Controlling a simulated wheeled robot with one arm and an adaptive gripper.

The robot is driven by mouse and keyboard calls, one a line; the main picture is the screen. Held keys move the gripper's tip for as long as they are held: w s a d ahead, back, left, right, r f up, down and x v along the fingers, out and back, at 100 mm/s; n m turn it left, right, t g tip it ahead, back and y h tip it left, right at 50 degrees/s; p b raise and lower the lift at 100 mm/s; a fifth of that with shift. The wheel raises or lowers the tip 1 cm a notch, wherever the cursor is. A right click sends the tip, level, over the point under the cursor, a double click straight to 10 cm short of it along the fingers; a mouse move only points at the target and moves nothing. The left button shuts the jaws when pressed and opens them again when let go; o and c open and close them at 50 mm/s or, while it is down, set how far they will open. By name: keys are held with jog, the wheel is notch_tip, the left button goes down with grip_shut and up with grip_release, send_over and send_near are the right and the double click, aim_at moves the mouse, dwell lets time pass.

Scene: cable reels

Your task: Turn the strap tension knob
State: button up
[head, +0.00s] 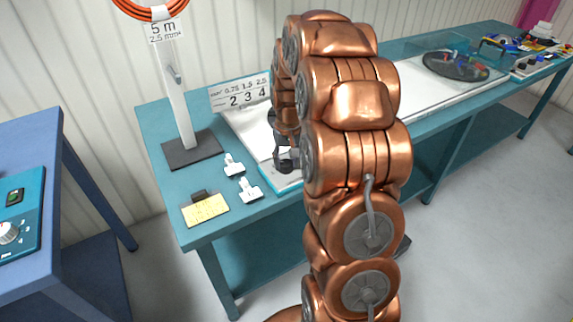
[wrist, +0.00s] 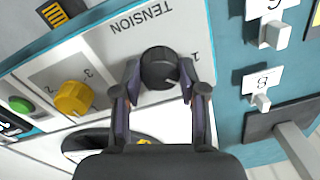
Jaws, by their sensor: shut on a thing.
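The black tension knob (wrist: 158,66) sits on a white panel (wrist: 108,45) beside the printed word TENSION, which appears upside down in the wrist view. A pale pointer mark shows on the knob. My gripper (wrist: 160,80) has one finger on each side of the knob and is shut on it. In the head view my gripper (head: 285,158) is low over the front left part of the machine, and the knob cannot be made out there.
A yellow knob (wrist: 73,98) and a green button (wrist: 20,104) are on the same panel. A post on a dark base (head: 192,150), a sign (head: 240,93), white clips (head: 250,190) and a yellow note (head: 205,209) stand close by. A blue table (head: 75,232) is at left.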

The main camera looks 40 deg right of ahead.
aim_at(287, 163)
jog(key=shift+m, duration=0.6)
jog(key=o, duration=1.1)
jog(key=shift+o, duration=0.2)
jog(key=shift+r, duration=0.1)
notch_tip(287, 163, up, 12)
jog(key=shift+d, duration=0.2)
jog(key=shift+s, duration=0.1)
